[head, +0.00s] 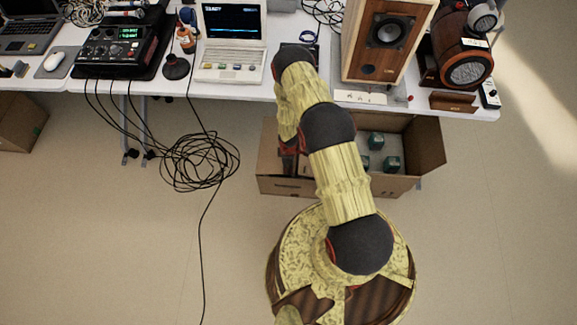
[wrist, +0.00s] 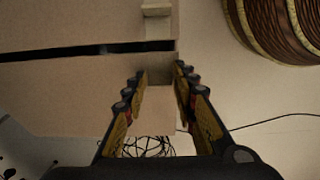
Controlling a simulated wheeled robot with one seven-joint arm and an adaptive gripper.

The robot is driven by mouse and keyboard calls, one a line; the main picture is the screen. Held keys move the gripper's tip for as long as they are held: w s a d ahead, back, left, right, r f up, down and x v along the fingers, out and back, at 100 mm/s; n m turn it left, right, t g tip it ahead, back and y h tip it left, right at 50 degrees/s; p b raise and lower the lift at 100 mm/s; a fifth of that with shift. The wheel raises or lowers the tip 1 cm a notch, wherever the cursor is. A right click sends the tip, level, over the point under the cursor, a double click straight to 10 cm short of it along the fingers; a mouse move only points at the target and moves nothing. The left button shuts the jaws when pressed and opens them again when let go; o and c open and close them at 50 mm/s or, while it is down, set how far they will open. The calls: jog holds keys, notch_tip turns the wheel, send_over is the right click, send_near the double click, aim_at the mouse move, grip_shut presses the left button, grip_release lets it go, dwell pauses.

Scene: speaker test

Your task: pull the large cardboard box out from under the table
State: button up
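The large cardboard box (head: 287,187) sits on the floor under the front edge of the table (head: 235,92), its near part sticking out. It is open on top, and several dark green items (head: 391,164) lie inside. My arm hides its middle. My gripper (head: 288,150) points down at the box's left side. In the wrist view my gripper (wrist: 160,88) has its fingers apart, and a cardboard part (wrist: 160,104) shows between them. A broad cardboard surface (wrist: 60,85) with a dark gap lies to their left. Contact with the cardboard cannot be told.
A tangle of black cables (head: 200,162) lies on the floor left of the box, with one strand running toward the front. Another box (head: 18,122) stands at the far left. Speakers and laptops crowd the table top.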

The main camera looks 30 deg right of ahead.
jog(key=c, duration=0.6)
grip_shut()
